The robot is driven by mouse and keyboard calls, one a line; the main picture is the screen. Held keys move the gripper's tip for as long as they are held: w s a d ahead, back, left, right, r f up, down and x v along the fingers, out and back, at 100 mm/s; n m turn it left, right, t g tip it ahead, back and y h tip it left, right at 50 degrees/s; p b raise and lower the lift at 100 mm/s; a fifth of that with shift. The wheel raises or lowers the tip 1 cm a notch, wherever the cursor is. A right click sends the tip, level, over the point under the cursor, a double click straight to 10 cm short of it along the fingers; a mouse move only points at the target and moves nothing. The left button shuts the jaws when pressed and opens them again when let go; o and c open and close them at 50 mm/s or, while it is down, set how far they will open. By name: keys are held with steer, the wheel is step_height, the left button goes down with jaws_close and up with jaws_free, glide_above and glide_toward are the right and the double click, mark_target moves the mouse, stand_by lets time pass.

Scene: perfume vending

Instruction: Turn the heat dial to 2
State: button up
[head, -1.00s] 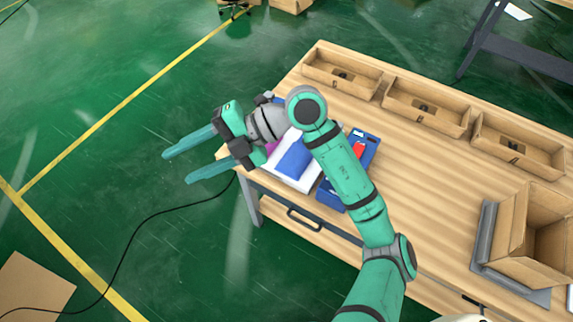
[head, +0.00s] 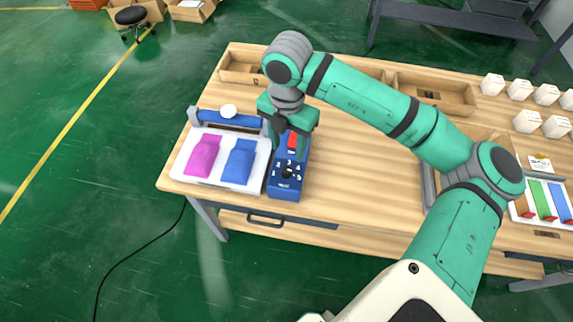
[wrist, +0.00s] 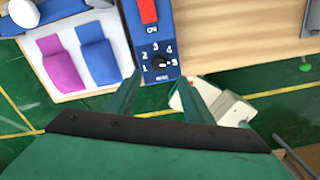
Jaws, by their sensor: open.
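The heat dial (head: 287,172) is a small black knob on the front part of a blue control box, ringed by the numbers 1 to 5. In the wrist view the dial (wrist: 160,62) lies just beyond and between my fingertips, and its pale mark seems to face 5. My gripper (head: 287,153) points down over the box with its fingers apart and nothing between them. In the wrist view my gripper (wrist: 160,80) has one finger on each side of the dial's line. I cannot tell how high the tips are above the box.
A red switch (head: 293,141) sits behind the dial on the same box. Left of it is a white press (head: 231,181) with a pink and a blue piece. Cardboard trays (head: 432,92) line the table's back. White boxes (head: 527,121) stand at the right.

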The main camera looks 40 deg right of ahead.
mark_target(287, 169)
step_height(287, 169, down, 10)
steer(key=shift+a+r, duration=0.1)
steer(key=shift+r, duration=0.05)
steer(key=shift+w, duration=0.1)
steer(key=c, duration=1)
steer(key=shift+c, duration=0.2)
